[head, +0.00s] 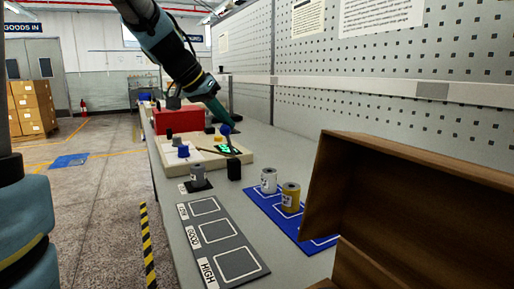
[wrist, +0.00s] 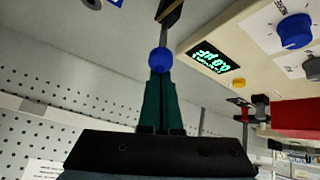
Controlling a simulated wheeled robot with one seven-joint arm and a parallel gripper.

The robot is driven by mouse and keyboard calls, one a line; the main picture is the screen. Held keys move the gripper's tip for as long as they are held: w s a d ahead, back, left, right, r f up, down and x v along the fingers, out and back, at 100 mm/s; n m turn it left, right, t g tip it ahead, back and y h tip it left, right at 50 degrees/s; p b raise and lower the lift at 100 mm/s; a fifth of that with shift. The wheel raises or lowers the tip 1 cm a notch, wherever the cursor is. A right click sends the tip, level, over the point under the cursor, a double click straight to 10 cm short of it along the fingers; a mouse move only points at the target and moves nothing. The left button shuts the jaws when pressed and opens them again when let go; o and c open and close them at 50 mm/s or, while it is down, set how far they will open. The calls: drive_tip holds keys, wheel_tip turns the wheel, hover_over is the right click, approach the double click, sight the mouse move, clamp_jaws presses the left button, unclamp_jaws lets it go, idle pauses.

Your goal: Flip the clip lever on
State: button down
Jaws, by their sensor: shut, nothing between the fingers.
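The clip lever shows in the wrist view as a thin metal rod (wrist: 167,33) with a round blue knob (wrist: 159,60) on its end. The rod runs up to a dark mount (wrist: 171,10) at the top edge. My gripper (wrist: 158,76) is shut and empty, with its dark green fingertips right at the knob; I cannot tell whether they touch it. In the head view my gripper (head: 226,121) points down over the bench, just above the blue knob (head: 225,129). The lever's lower part is hard to make out there.
A pale box with a lit green display (head: 227,149) and a blue dial (head: 183,151) stands beside the lever. A red box (head: 178,121) is behind it. Spools (head: 290,197) stand on a blue mat, near a brown open box (head: 400,200). A pegboard wall (head: 390,110) borders the bench.

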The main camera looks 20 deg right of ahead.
drive_tip(key=a+b, duration=0.1)
drive_tip(key=b, duration=0.1)
drive_tip(key=a+f+b, duration=0.1)
drive_tip(key=a+b, duration=0.1)
drive_tip(key=shift+s+a+f+b, duration=0.15)
drive_tip(key=shift+b, duration=0.25)
drive_tip(key=shift+a+f, duration=0.2)
drive_tip(key=shift+a, duration=0.05)
wheel_tip(320, 180, up, 4)
drive_tip(key=w+d+p, duration=0.2)
drive_tip(key=s+a+r, duration=0.2)
drive_tip(key=a+r, duration=0.2)
drive_tip(key=a, duration=0.3)
drive_tip(key=shift+a, duration=0.25)
idle(0.3)
